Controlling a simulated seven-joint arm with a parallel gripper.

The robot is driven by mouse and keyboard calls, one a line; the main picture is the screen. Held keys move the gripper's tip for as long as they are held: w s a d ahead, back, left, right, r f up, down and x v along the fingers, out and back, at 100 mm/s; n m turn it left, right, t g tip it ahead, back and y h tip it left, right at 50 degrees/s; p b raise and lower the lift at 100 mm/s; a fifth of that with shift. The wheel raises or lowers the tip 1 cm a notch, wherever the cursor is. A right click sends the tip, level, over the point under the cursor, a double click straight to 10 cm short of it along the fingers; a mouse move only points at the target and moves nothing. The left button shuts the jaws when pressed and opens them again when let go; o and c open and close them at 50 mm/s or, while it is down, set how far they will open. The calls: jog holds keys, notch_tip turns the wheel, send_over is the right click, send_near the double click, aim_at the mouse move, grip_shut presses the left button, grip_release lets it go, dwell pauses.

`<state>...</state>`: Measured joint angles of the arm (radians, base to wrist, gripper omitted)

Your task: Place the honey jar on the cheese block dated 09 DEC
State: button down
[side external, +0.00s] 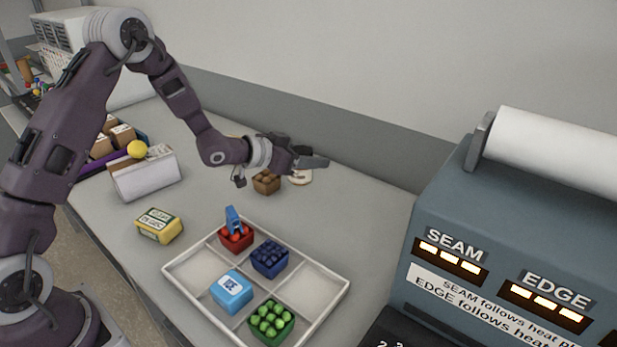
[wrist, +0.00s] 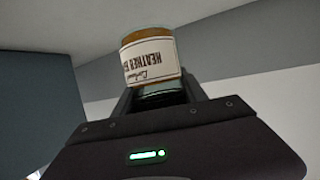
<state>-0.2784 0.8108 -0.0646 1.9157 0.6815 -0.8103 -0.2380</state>
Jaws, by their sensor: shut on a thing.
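My gripper (side external: 312,160) is raised over the back of the counter, its fingers pointing right in the side view. It is shut on a jar (wrist: 148,58) with an amber top part and a white label that reads "HEATHER" upside down in the wrist view. The jar is not clearly visible in the side view. A yellow block with a white and green label (side external: 159,225) lies on the counter left of the tray; it may be the cheese block, but I cannot read a date on it. My gripper is well to its right and above it.
A white divided tray (side external: 184,268) holds red, dark blue and green punnets and a light blue box (side external: 231,290). A brown punnet (side external: 266,182) and a pale round thing (side external: 300,177) stand below my gripper. A blue-grey machine (side external: 520,220) fills the right.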

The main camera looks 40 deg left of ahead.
notch_tip(320, 180, up, 2)
jog(key=shift+r, duration=0.1)
jog(key=s+a+r+n+g+y, duration=0.1)
jog(key=a+r+n+y, duration=0.2)
jog(key=a+n+y, duration=0.35)
jog(key=a+r+n+g+y, duration=0.1)
jog(key=a+r+n+y, duration=0.2)
jog(key=a+n+y, duration=0.3)
jog(key=n+g+y, duration=0.5)
jog(key=n+g, duration=0.8)
jog(key=g, duration=0.2)
send_over(147, 216)
jog(key=shift+h, duration=0.25)
notch_tip(147, 216, down, 12)
jog(key=shift+r, duration=0.1)
